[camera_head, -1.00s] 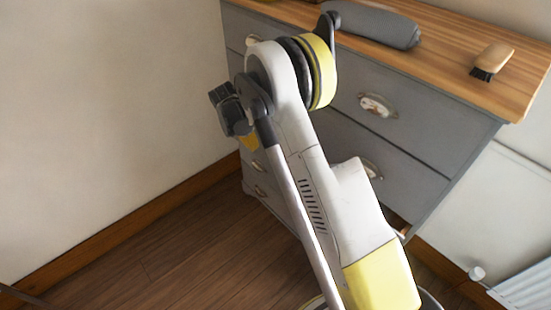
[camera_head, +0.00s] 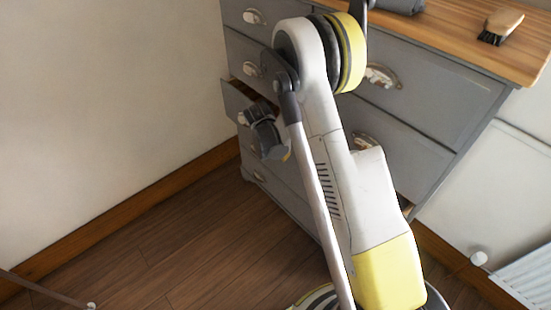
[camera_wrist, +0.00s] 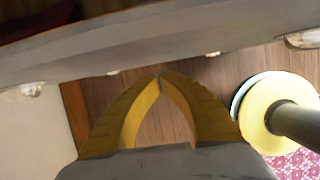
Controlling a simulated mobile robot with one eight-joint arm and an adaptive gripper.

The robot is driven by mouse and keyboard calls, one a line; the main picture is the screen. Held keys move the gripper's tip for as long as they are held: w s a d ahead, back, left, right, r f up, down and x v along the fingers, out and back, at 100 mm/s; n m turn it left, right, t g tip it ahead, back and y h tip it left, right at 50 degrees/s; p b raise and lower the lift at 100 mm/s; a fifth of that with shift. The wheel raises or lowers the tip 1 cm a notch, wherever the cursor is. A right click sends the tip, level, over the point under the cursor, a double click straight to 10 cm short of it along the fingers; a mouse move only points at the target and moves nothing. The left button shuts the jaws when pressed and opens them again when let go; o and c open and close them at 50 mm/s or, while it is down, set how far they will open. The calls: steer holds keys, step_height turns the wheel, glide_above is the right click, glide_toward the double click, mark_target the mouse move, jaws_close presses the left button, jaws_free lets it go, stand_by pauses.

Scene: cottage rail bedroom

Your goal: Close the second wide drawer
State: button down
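The grey chest of drawers (camera_head: 420,120) stands against the wall. One wide drawer (camera_head: 238,100), low at the left, is pulled out, with a dark gap above its front. Its right part is mostly hidden behind my arm. In the wrist view a grey drawer front (camera_wrist: 160,48) crosses the top, with pale handles left (camera_wrist: 30,90) and right (camera_wrist: 303,39). My gripper (camera_wrist: 158,77) is shut and empty, its yellow fingertips meeting just below that front. I cannot tell whether they touch it. In the head view the fingers are mostly hidden.
A brush (camera_head: 501,26) and a grey rolled item (camera_head: 400,6) lie on the wooden top. A white radiator (camera_head: 525,280) is at the lower right. Pink patterned cloth (camera_wrist: 298,165) shows in the wrist view.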

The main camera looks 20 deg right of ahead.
steer(key=shift+w+d+r, duration=0.1)
steer(key=shift+w+d, duration=0.2)
steer(key=shift+d, duration=0.6)
steer(key=d, duration=0.1)
steer(key=w+d, duration=0.1)
steer(key=shift+d, duration=0.35)
